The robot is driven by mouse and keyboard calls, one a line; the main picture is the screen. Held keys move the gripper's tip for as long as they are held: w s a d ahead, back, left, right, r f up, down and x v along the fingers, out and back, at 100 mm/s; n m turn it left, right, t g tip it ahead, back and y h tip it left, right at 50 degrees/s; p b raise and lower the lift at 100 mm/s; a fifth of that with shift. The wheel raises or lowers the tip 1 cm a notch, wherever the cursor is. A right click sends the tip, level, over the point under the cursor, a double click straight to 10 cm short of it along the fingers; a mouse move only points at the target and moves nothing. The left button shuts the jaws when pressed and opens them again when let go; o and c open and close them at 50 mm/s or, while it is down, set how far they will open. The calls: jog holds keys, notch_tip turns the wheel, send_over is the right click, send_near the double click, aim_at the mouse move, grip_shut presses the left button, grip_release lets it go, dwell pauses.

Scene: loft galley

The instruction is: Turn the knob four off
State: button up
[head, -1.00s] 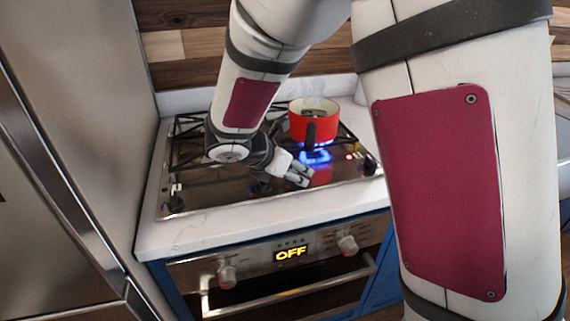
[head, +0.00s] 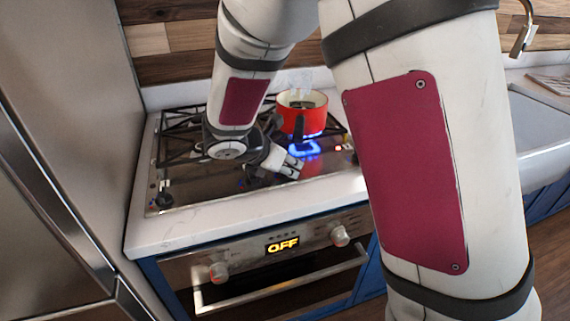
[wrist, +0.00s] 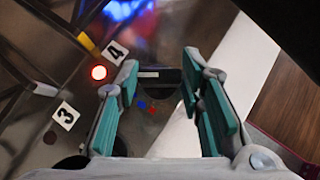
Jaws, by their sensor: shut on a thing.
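In the wrist view, the dark knob (wrist: 160,82) by the label 4 (wrist: 115,52) sits between the teal pads of my gripper (wrist: 160,72), which is shut on it. A short pale bar shows on the knob. A red light (wrist: 99,72) glows beside the label. In the head view, my gripper (head: 292,168) is low at the front of the cooktop (head: 205,192), and the knob it holds is hidden there. A blue flame (head: 304,147) burns under a steaming red pot (head: 302,112) just behind my gripper.
Label 3 (wrist: 66,115) is close by in the wrist view, its indicator dark. Another knob (head: 164,200) is at the cooktop's left front. The oven display (head: 282,245) reads OFF. A steel fridge (head: 70,130) stands left, a sink (head: 545,130) right.

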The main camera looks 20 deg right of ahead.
jog(key=shift+m, duration=0.3)
jog(key=m+g+h+p, duration=0.1)
jog(key=m+g, duration=0.1)
jog(key=shift+w+a+m, duration=0.1)
jog(key=shift+m, duration=0.2)
jog(key=shift+w+m+g+h, duration=0.2)
jog(key=shift+m+g+h, duration=0.1)
jog(key=shift+m+g, duration=1.35)
jog(key=shift+m, duration=0.35)
jog(key=o, duration=1.2)
jog(key=shift+c, duration=0.2)
jog(key=shift+a, duration=0.1)
jog(key=v, duration=1.2)
